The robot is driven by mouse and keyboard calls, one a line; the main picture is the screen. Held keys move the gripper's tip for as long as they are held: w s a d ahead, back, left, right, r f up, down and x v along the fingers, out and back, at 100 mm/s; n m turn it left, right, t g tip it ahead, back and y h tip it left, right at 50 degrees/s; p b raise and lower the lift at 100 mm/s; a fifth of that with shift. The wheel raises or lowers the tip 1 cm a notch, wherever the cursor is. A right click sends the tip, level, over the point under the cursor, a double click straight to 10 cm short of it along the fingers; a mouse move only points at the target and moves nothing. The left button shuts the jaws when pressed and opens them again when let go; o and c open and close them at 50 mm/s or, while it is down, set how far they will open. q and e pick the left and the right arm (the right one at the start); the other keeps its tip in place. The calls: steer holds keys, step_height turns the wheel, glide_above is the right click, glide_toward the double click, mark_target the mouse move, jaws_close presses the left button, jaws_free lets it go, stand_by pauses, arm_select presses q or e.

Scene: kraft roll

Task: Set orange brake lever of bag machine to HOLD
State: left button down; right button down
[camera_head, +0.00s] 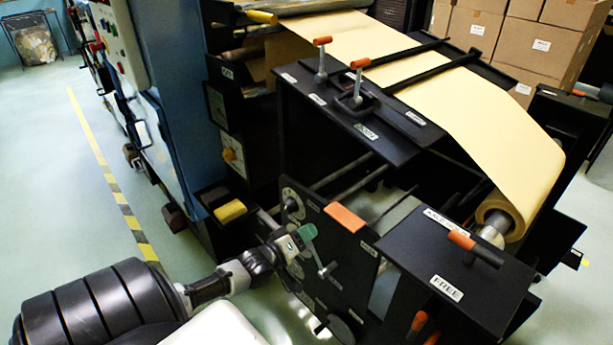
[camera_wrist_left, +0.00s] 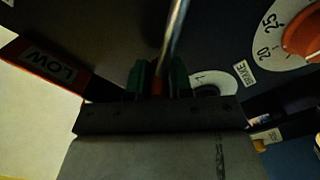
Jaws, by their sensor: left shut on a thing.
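My left gripper (camera_head: 307,232) is at the black side panel (camera_head: 340,245) of the bag machine, with its green fingertips against the panel's front. In the left wrist view the green fingers (camera_wrist_left: 158,78) are shut on a lever with a bare metal rod (camera_wrist_left: 175,35) and a bit of orange-red grip between them. A BRAKE label (camera_wrist_left: 240,73) is on the panel close by, so this looks like the brake lever. The fingers hide most of its grip. No HOLD mark can be read. My right gripper is in neither view.
An orange-knobbed dial (camera_wrist_left: 302,38) sits beside the BRAKE label. A LOW label (camera_wrist_left: 48,65) is at the left. Another orange-handled lever (camera_head: 463,240) stands near a FREE label (camera_head: 446,288). Two more levers (camera_head: 323,42) (camera_head: 360,65) stand behind. A kraft roll (camera_head: 505,215) is at right.

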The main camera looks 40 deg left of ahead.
arm_select(q)
steer(key=shift+s+f, duration=0.1)
steer(key=shift+f, duration=0.2)
steer(key=c, duration=1)
jaws_free()
steer(key=shift+r, duration=0.1)
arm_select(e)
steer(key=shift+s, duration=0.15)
arm_select(q)
steer(key=s, duration=0.7)
steer(key=s+a+p, duration=0.1)
steer(key=s, duration=0.2)
steer(key=shift+s, duration=0.3)
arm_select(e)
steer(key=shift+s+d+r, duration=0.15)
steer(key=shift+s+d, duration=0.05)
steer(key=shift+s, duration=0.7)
